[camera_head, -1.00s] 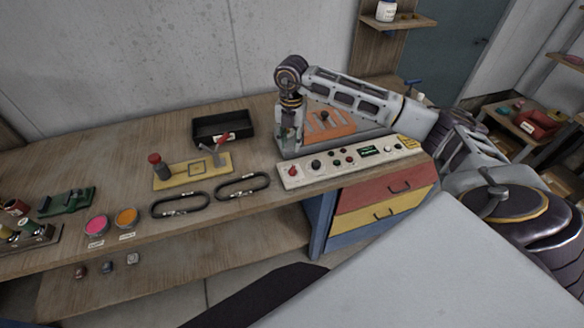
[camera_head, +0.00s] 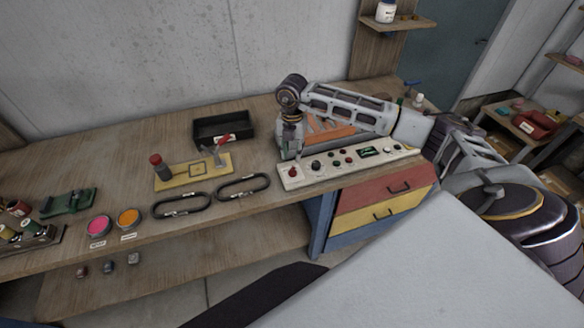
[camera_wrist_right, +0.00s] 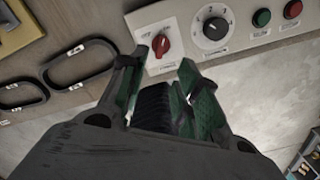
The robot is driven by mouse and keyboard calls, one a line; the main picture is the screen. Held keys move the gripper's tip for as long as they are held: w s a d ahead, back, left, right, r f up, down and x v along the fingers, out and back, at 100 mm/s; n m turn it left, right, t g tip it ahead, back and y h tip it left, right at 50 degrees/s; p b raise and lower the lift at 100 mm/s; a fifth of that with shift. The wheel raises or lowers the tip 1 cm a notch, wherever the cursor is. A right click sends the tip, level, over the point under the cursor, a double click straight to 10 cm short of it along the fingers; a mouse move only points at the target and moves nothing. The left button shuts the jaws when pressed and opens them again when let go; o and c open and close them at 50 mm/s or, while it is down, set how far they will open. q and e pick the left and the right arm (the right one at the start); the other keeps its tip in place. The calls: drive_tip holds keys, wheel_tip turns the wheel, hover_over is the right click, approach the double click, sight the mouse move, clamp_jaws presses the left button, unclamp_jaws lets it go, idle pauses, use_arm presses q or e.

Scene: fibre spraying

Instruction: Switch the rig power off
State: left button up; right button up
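The white control panel (camera_head: 333,178) of the rig sits at the table's front right edge. Its red rotary knob (camera_head: 292,171) is at the panel's left end. In the right wrist view the red knob (camera_wrist_right: 161,44) has a white pointer and printed marks too small to read surely. My right gripper (camera_head: 297,152) hangs just above the knob. In the right wrist view my right gripper (camera_wrist_right: 157,68) shows green pads spread apart, with the knob beyond and between the tips. Nothing is held, and contact with the knob cannot be seen. My left gripper is out of view.
A black numbered dial (camera_wrist_right: 214,28) and green (camera_wrist_right: 262,17) and red buttons lie right of the knob. Two black oval rings (camera_head: 180,204) lie left of the panel. A yellow plate (camera_head: 193,176) and black tray (camera_head: 223,128) stand behind them.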

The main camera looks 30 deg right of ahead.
sight(292, 171)
drive_tip(key=shift+f+p, duration=0.95)
drive_tip(key=shift+f, duration=3.7)
clamp_jaws()
